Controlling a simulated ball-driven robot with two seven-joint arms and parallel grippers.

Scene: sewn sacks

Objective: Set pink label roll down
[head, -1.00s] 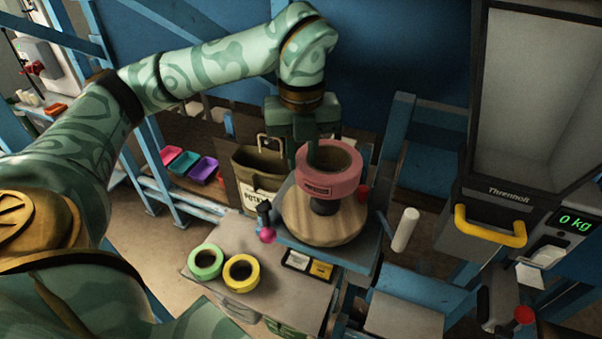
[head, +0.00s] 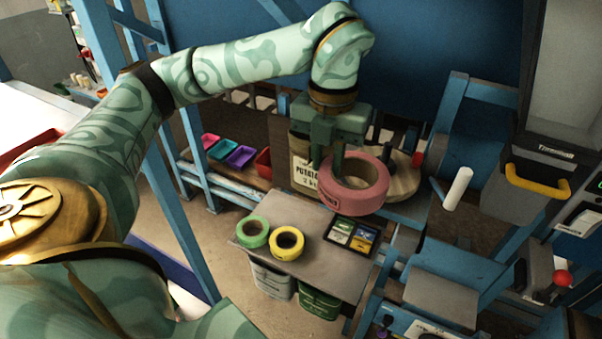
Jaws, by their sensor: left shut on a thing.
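The pink label roll (head: 367,197) is held in the air by my left gripper (head: 335,172), tilted, with its hole facing up and toward me. The gripper is shut on the left part of its ring wall. The roll hangs above the back part of the grey table (head: 312,260) and hides part of the round wooden disc behind it. A green roll (head: 252,232) and a yellow roll (head: 287,242) lie side by side on that table, left of the pink roll. My right gripper is not in view.
A black tray with cards (head: 352,236) sits at the table's back right. The wooden disc (head: 402,180) and a potato sack (head: 304,172) are behind. A white cylinder (head: 457,188) stands to the right. The table's front middle is bare. Two bins hang below.

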